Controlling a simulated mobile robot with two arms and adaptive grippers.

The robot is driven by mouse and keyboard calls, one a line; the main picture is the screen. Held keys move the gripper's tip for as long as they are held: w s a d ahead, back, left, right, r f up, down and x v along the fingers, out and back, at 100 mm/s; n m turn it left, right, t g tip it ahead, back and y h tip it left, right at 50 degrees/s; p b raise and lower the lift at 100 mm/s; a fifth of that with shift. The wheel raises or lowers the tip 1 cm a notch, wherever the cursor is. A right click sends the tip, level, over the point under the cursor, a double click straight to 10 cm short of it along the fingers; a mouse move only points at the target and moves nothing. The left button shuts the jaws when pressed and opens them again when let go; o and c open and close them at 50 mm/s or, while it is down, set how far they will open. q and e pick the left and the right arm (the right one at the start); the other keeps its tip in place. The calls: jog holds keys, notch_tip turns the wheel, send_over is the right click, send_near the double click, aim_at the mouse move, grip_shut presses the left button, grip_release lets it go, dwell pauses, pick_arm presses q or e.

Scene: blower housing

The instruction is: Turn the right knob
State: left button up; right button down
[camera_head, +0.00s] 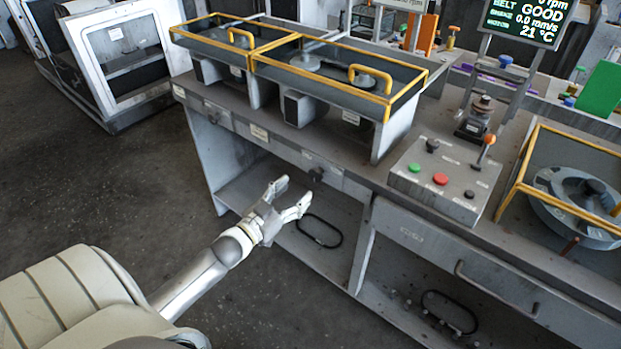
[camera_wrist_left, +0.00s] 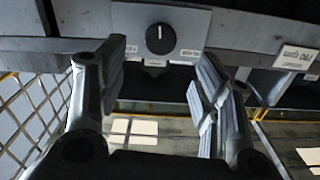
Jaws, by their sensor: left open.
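The right knob (camera_head: 316,174) is small and black, on the front face of the grey bench below the yellow-framed trays. In the left wrist view the knob (camera_wrist_left: 160,38) is round and dark on a light grey plate with small labels. Its white pointer mark stands about vertical in that view. My left gripper (camera_head: 294,190) is open and empty, just left of and a little below the knob in the head view. In the wrist view the spread fingers (camera_wrist_left: 160,65) flank the knob's line, with no contact visible. My right gripper is not in view.
A control box (camera_head: 445,180) with green and red buttons and an orange-handled lever stands on the bench to the right. A drawer handle (camera_head: 490,290) sticks out at lower right. Black cable loops (camera_head: 320,231) lie on the lower shelf. Floor at left is clear.

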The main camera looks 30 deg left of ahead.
aim_at(314, 176)
pick_arm(q)
jog(key=w, duration=0.7)
jog(key=shift+w+d, duration=0.3)
jog(key=c, duration=1)
jog(key=shift+p, duration=0.3)
jog(key=shift+m, duration=0.3)
jog(key=o, duration=1)
jog(key=shift+s, duration=0.15)
